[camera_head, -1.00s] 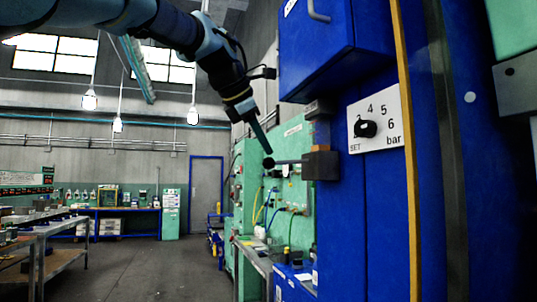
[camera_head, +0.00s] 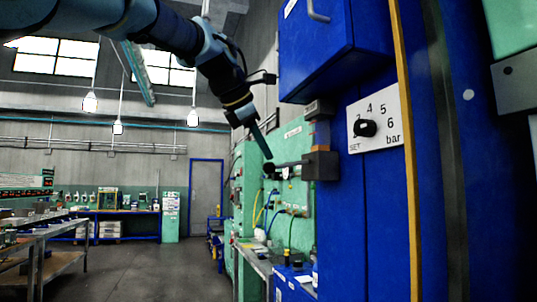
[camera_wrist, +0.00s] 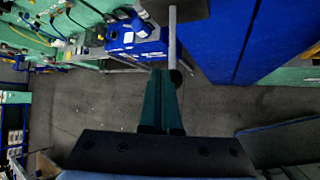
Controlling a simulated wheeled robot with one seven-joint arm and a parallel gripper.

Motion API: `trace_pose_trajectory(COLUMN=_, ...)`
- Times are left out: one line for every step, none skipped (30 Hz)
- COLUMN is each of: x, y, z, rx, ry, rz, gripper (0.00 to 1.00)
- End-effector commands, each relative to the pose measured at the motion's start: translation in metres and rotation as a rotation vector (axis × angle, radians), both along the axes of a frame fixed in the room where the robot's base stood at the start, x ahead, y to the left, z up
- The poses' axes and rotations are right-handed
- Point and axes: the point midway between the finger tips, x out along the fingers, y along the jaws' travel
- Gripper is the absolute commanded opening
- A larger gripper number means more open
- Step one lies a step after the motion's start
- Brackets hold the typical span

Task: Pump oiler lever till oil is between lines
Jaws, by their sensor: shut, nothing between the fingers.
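The oiler is mounted on the side of the blue press. It has a dark block (camera_head: 320,166) below a small amber-tinted reservoir (camera_head: 320,135); its lines and oil level are too small to read. Its lever (camera_head: 288,164) sticks out to the left and ends in a black ball knob (camera_head: 268,169). My gripper (camera_head: 269,157) is shut and empty, its tips just above the knob, at or very near contact. In the wrist view, my shut green fingers (camera_wrist: 160,72) end beside the grey lever rod (camera_wrist: 172,45) and the knob (camera_wrist: 177,77), which they partly cover.
A blue box (camera_head: 325,50) juts out from the press above the oiler. A pressure dial plate (camera_head: 378,120) is right of it. A green panel (camera_head: 250,190) with hoses stands behind, and a bench (camera_head: 255,262) lies below. The aisle floor on the left is clear.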

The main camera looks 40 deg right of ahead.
Motion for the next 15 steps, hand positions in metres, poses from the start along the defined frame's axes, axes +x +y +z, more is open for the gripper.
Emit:
trace_pose_trajectory(x=0.0001, y=0.0001, z=-0.0016, rx=0.001, ry=0.0, rz=0.0, gripper=0.0)
trace_pose_trajectory(x=0.0, y=0.0, z=-0.002, rx=0.001, ry=0.0, rz=0.0, gripper=0.0)
trace_pose_trajectory(x=0.0, y=0.0001, z=-0.0025, rx=0.001, ry=0.0, rz=0.0, gripper=0.0)
trace_pose_trajectory(x=0.0, y=0.0, z=-0.0029, rx=0.001, ry=0.0, rz=0.0, gripper=0.0)
trace_pose_trajectory(x=0.0001, y=0.0001, z=-0.0032, rx=0.001, ry=0.0, rz=0.0, gripper=0.0)
trace_pose_trajectory(x=0.0, y=0.0001, z=-0.0037, rx=0.001, ry=0.0, rz=0.0, gripper=0.0)
trace_pose_trajectory(x=0.0001, y=0.0, z=-0.004, rx=0.001, ry=0.0, rz=0.0, gripper=0.0)
trace_pose_trajectory(x=0.0001, y=0.0001, z=-0.0044, rx=0.001, ry=0.0, rz=0.0, gripper=0.0)
trace_pose_trajectory(x=0.0, y=0.0002, z=-0.0049, rx=0.001, ry=0.0, rz=0.0, gripper=0.0)
trace_pose_trajectory(x=0.0001, y=0.0001, z=-0.0052, rx=0.001, ry=0.0, rz=0.0, gripper=0.0)
trace_pose_trajectory(x=0.0001, y=0.0002, z=-0.0056, rx=0.001, ry=0.0, rz=0.0, gripper=0.0)
trace_pose_trajectory(x=0.0001, y=0.0001, z=-0.006, rx=0.001, ry=0.0, rz=0.0, gripper=0.0)
trace_pose_trajectory(x=0.0001, y=0.0001, z=-0.0064, rx=0.001, ry=0.0, rz=0.0, gripper=0.0)
trace_pose_trajectory(x=0.0001, y=0.0002, z=-0.0068, rx=0.001, ry=0.0, rz=0.0, gripper=0.0)
trace_pose_trajectory(x=0.0002, y=0.0002, z=-0.0072, rx=0.001, ry=0.0, rz=0.0, gripper=0.0)
